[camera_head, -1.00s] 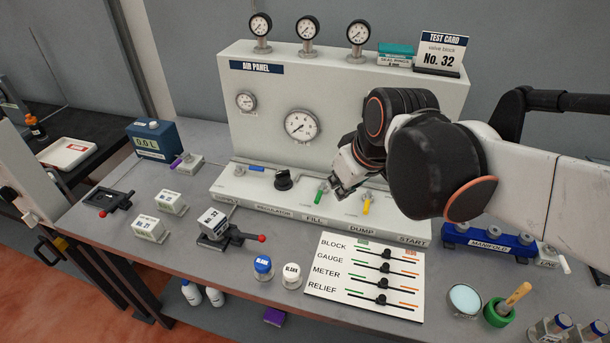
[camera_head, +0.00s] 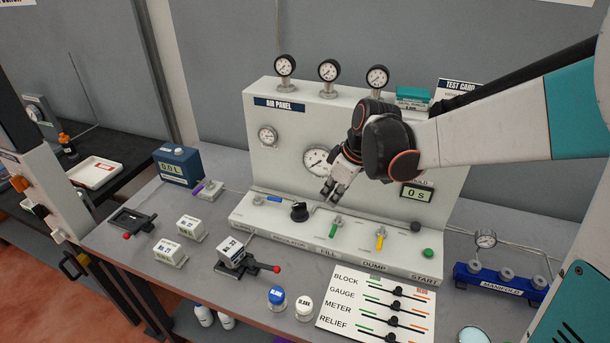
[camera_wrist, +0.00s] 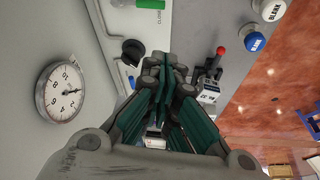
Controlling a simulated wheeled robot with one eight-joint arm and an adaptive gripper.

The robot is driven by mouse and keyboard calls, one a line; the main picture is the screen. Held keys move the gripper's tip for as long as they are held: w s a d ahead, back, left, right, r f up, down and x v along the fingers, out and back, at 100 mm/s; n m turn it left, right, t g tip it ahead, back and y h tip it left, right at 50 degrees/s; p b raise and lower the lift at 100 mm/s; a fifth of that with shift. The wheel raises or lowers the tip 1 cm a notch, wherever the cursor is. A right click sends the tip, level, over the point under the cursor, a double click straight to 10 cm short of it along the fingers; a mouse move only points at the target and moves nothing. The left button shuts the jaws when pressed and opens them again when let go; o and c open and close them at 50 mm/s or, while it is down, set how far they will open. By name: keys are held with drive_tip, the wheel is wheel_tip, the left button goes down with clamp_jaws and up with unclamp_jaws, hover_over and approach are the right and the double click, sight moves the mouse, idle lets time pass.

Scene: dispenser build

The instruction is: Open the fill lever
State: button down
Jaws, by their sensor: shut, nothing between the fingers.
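The fill lever, with a green handle (camera_head: 336,226), stands on the air panel's ledge above the FILL label. It leans slightly. Part of a green handle (camera_wrist: 150,4) shows at the top edge of the wrist view. My gripper (camera_head: 327,199) is shut and empty, above and a little left of the fill lever, apart from it. In the wrist view my closed fingers (camera_wrist: 166,72) point over the ledge, near the black knob.
The black regulator knob (camera_head: 299,211) is close to the left of the fill lever; the yellow dump lever (camera_head: 381,238) is to the right. The large gauge (camera_head: 319,161) is just behind my gripper. A clamped block (camera_head: 231,252) and slider board (camera_head: 374,307) are in front.

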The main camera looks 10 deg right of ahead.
sight(335, 226)
drive_tip(key=w+f, duration=0.1)
drive_tip(key=w+f+n+p, duration=0.1)
drive_tip(key=w+f+n+g, duration=0.1)
drive_tip(key=w, duration=0.1)
drive_tip(key=shift+w+a+f+y, duration=0.1)
drive_tip(key=shift+a+f+y, duration=0.1)
drive_tip(key=shift+a+y, duration=0.1)
drive_tip(key=b+x, duration=0.1)
drive_tip(key=x, duration=0.9)
drive_tip(key=shift+f+b, duration=0.1)
drive_tip(key=shift+b, duration=0.2)
drive_tip(key=s+d, duration=0.1)
drive_tip(key=d, duration=0.2)
drive_tip(key=shift+s+f, duration=0.15)
drive_tip(key=shift+s, duration=0.25)
drive_tip(key=shift+s+d+f, duration=0.1)
drive_tip(key=shift+d, duration=0.1)
